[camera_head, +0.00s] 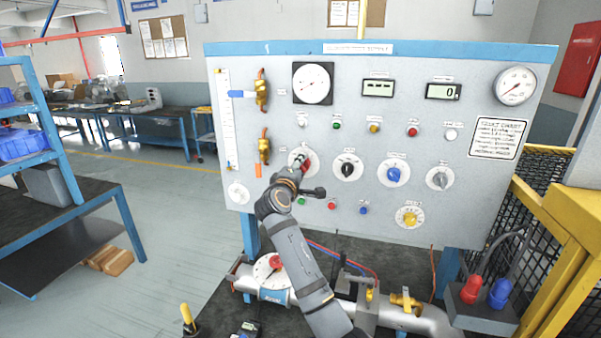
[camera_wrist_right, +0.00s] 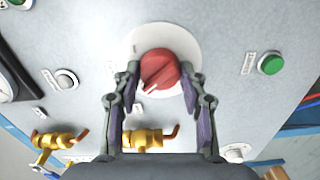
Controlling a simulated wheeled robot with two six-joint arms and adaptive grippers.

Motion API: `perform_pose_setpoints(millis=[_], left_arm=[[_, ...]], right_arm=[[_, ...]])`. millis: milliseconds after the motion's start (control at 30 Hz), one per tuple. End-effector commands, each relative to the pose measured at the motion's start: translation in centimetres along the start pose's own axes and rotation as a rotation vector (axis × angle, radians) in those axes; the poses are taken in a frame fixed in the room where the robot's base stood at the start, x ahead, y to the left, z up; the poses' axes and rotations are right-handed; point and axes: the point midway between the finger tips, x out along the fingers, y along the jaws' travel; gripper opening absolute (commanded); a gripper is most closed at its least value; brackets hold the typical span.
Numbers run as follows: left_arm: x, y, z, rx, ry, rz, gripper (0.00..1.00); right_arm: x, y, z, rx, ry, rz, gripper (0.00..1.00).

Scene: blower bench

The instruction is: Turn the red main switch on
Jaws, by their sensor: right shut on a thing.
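The red main switch (camera_wrist_right: 158,66) is a round red knob on a white round plate (camera_wrist_right: 190,42) on the grey panel. In the wrist view a white mark on its ridge points to the lower left. My right gripper (camera_wrist_right: 160,75) has one finger on each side of the knob and is shut on it. In the head view my right gripper (camera_head: 302,163) reaches up to the panel and covers much of the switch; some red (camera_head: 307,166) shows beside it. My left gripper is not in view.
A black knob (camera_head: 347,168) and a blue knob (camera_head: 393,174) sit to the right of the switch. A green button (camera_head: 336,125) is above right. Pipes (camera_head: 410,318) lie on the bench below.

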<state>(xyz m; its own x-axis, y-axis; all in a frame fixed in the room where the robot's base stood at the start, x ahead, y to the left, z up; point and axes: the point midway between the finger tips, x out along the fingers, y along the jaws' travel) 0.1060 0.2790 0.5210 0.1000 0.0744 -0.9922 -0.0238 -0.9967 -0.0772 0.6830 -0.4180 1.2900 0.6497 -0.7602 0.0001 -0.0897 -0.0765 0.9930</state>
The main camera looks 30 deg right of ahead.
Motion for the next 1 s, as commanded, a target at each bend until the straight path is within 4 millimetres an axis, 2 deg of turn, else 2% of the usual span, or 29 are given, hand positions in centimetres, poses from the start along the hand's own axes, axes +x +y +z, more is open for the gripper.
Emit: perform_pose_setpoints(millis=[33,300,1000], left_arm=[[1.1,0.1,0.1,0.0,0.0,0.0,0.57],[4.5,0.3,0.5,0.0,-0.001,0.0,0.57],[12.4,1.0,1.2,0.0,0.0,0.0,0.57]], right_arm=[[0.0,-0.6,0.1,0.035,0.0,-0.001,0.11],[0.0,-0.8,0.1,0.276,-0.001,-0.001,0.11],[0.0,-0.8,0.1,0.942,-0.002,-0.003,0.11]])
